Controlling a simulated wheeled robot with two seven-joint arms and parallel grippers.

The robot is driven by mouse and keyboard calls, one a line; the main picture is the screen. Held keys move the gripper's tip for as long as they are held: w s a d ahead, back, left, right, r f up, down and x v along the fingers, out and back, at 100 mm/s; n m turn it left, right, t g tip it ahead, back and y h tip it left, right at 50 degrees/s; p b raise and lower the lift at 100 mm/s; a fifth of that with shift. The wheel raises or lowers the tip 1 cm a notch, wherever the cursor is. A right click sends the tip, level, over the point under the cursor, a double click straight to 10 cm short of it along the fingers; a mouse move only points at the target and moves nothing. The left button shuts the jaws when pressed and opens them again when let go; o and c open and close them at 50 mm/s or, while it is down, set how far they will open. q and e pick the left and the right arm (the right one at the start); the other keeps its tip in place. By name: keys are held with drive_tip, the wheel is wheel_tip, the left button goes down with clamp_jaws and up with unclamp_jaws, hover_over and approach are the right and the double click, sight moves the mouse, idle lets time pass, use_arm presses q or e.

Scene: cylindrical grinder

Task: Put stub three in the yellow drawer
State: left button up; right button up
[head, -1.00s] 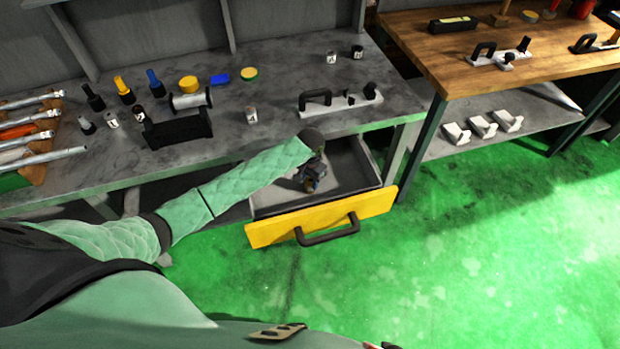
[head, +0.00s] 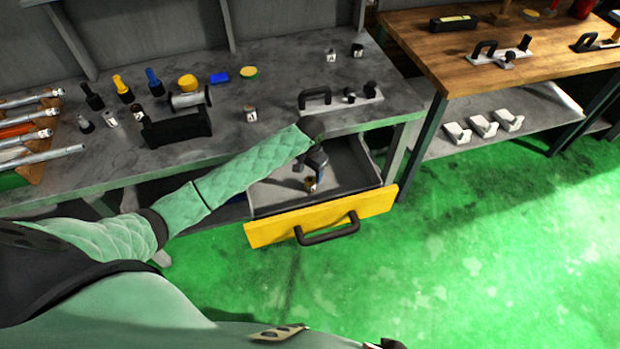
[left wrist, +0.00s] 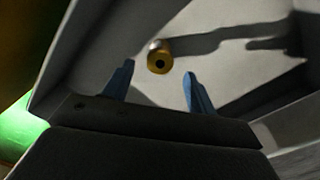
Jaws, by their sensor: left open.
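The yellow drawer (head: 325,216) is pulled out under the grey bench, with a black handle on its yellow front. A small brass-coloured stub (head: 310,184) is inside it, near the front panel; its number cannot be read. The stub also shows in the left wrist view (left wrist: 159,57), as a short cylinder with a dark hole in its end. My left gripper (head: 313,166) is over the drawer, just above the stub. In the left wrist view its blue fingers (left wrist: 159,82) are apart and empty, with the stub beyond the gap. My right gripper is not in view.
Labelled stubs (head: 250,113) stand on the grey bench (head: 225,140), with a black fixture (head: 178,127) and a white plate with a black handle (head: 340,103). The bench edge is close to my left forearm. A wooden table (head: 470,75) is at right. The green floor is clear.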

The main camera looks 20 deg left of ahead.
sight(310, 180)
use_arm(q)
wheel_tip(310, 180, up, 8)
drive_tip(key=b, duration=0.1)
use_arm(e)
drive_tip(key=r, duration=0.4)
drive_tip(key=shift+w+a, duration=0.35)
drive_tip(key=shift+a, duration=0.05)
use_arm(q)
drive_tip(key=shift+f, duration=0.15)
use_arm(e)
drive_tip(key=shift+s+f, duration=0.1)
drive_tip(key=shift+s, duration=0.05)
